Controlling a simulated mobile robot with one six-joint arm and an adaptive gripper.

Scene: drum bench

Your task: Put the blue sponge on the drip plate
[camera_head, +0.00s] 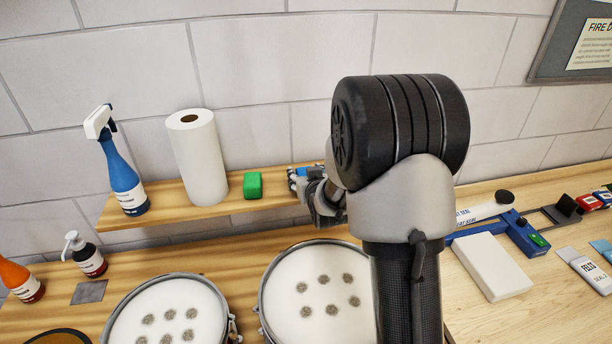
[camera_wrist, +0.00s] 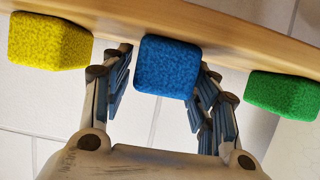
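The blue sponge (camera_wrist: 167,68) is at the shelf edge in the wrist view. My gripper (camera_wrist: 166,88) is open, with one finger on each side of the sponge. I cannot tell whether either finger touches it. In the head view my gripper (camera_head: 308,178) is at the wall shelf, right of the green sponge, and my arm hides much of that spot. A flat dark grey square (camera_head: 89,292) lies on the bench beside a pump bottle at left; it may be the drip plate, but I cannot tell for certain.
A yellow sponge (camera_wrist: 48,41) and a green sponge (camera_wrist: 284,94) flank the blue one. The shelf (camera_head: 160,207) also holds a paper roll (camera_head: 199,160) and a spray bottle (camera_head: 123,180). Below are two drums (camera_head: 310,295), a pump bottle (camera_head: 86,258) and an orange bottle (camera_head: 20,280).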

